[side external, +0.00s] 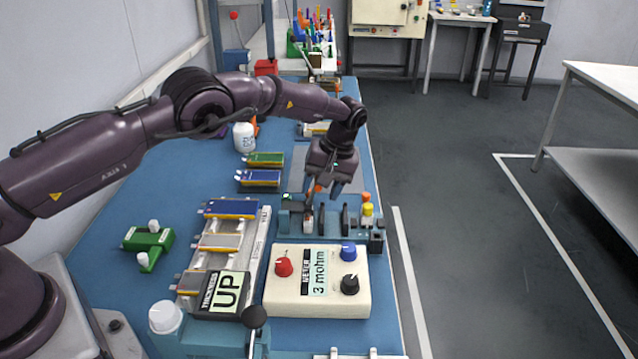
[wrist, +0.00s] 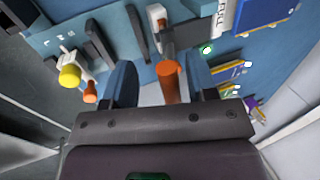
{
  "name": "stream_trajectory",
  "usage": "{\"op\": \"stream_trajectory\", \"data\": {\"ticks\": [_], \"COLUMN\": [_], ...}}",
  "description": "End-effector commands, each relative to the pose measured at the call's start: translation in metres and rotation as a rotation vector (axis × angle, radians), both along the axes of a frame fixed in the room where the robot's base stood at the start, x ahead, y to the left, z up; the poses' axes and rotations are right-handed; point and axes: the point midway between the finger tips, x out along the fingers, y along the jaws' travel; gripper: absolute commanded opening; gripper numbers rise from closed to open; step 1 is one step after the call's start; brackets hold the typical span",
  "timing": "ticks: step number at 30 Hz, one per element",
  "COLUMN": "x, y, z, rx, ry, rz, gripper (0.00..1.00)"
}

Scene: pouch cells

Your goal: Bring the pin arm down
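An orange-ended handle (wrist: 168,82) on a pale and brown arm, which looks like the pin arm, stands between my gripper's fingers in the wrist view. My gripper (wrist: 161,88) is open, with a blue finger on either side and a visible gap to each. In the side view my gripper (side external: 324,190) points down over the blue-grey fixture (side external: 335,238). The arm (side external: 308,217) rises roughly upright from the fixture there, its top partly hidden by my fingers. A second lever with a yellow knob (side external: 367,209) and an orange end (side external: 366,197) stands at the fixture's right.
A meter box (side external: 300,305) reading "3 mohm" stands in front of the fixture. Left of it, a pale rack (side external: 260,240) holds several pouch cells, near a gauge marked "UP" (side external: 226,292). A green block (side external: 148,240) and more cells lie on the blue bench (side external: 195,175).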

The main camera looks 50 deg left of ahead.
Motion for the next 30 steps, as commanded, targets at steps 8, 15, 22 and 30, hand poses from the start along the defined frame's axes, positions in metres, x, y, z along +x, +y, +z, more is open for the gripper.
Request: {"op": "stream_trajectory", "data": {"ticks": [8, 15, 22, 30], "x": [0.000, 0.007, 0.014, 0.016], "y": [0.002, -0.005, -0.012, -0.015], "z": [0.003, 0.031, 0.063, 0.073], "rx": [0.004, 0.004, 0.004, 0.003], "ry": [0.001, -0.004, -0.002, 0.000], "rz": [0.000, -0.001, 0.000, 0.000], "gripper": [0.54, 0.54, 0.54, 0.54]}}
